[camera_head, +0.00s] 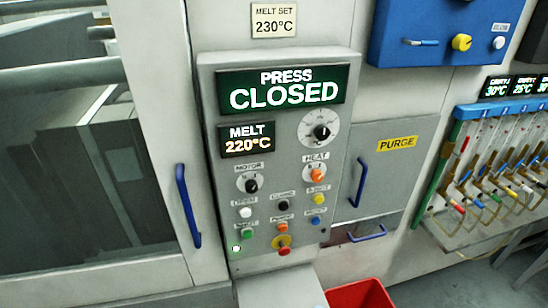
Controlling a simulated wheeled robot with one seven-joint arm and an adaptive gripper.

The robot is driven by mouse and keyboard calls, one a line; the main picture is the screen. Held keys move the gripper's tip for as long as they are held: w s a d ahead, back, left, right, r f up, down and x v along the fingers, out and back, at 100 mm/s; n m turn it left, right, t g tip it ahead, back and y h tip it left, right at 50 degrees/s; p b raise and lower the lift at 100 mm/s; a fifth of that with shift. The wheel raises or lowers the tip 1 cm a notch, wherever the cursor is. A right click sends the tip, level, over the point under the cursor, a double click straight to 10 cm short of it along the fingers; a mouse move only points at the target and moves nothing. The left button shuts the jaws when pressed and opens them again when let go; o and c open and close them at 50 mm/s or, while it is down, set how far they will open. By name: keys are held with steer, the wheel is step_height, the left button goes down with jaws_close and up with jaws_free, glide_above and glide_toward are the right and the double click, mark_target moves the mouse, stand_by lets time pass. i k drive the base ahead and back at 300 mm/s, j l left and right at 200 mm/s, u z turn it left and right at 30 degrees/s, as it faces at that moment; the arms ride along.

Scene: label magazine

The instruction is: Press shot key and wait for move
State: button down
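A grey control panel (212,85) stands in the middle of the head view. Its green display (282,90) reads PRESS CLOSED, and a smaller display (246,139) reads MELT 220°C. Below are small keys: white (245,212), black (283,206), yellow (319,198), green (247,233), orange (281,229) and blue (316,221). Their labels are too small to read surely, so I cannot tell which is the shot key. A small lamp (236,248) glows at lower left. My gripper is not in view.
A red stop button (284,250) sits below the keys. Knobs for MOTOR (251,186) and HEAT (316,175) are above. A sign (274,20) reads MELT SET 230°C. Blue handles (188,205) flank the panel. A red bin (361,294) is below; hoses hang at right.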

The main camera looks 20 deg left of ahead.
mark_target(247, 235)
steer(key=u, duration=1.35)
